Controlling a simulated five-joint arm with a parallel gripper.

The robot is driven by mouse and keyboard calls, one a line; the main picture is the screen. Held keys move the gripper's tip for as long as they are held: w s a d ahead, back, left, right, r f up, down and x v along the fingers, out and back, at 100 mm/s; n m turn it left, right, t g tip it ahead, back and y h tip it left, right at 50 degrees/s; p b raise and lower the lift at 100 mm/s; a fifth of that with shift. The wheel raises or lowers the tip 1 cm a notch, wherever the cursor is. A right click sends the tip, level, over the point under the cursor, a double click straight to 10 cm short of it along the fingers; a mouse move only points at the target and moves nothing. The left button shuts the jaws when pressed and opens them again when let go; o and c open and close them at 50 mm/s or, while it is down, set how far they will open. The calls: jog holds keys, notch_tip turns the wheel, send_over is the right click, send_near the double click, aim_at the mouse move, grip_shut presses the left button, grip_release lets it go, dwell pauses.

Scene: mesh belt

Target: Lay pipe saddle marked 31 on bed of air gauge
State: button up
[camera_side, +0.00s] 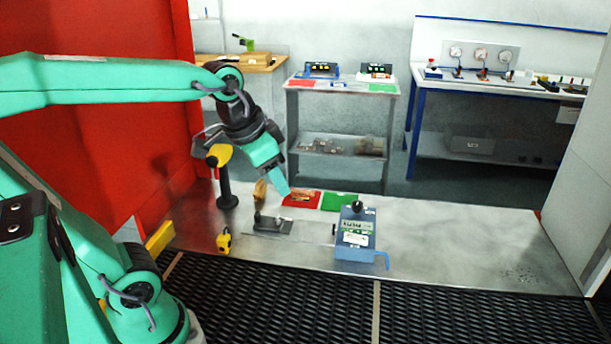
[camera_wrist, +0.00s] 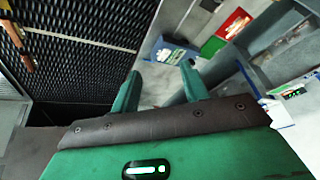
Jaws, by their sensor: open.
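My gripper (camera_side: 283,188) is over the metal table, close to the near-left corner of the red pad. In the wrist view its two fingers (camera_wrist: 160,84) stand apart with nothing between them. The air gauge (camera_side: 355,243) seems to be the blue box with a black knob; a blue box with a dark knob also shows in the wrist view (camera_wrist: 172,52). A dark flat plate with a small upright (camera_side: 273,226) lies left of it; I cannot tell whether this is the bed. I cannot make out a pipe saddle or the number 31 in either view.
A red pad (camera_side: 302,199) and a green pad (camera_side: 337,202) lie behind the gauge. A small tan piece (camera_side: 260,189), a dark post with a yellow top (camera_side: 226,185) and a yellow item (camera_side: 224,241) stand left. Black mesh (camera_side: 320,305) runs along the front. The table's right side is clear.

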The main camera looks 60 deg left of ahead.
jog(key=w+a+m+g, duration=0.1)
jog(key=w+a+m, duration=0.1)
jog(key=w+a, duration=0.6)
jog(key=m+g, duration=0.4)
jog(key=m, duration=0.2)
send_over(301, 194)
jog(key=f, duration=1.8)
jog(key=shift+w+a, duration=0.1)
jog(key=shift+a, duration=0.15)
jog(key=shift+a+f, duration=0.15)
jog(key=shift+f, duration=0.1)
jog(key=shift+w+a+f, duration=0.1)
jog(key=shift+w+f, duration=0.05)
jog(key=shift+f, duration=3.75)
jog(key=shift+f, duration=0.25)
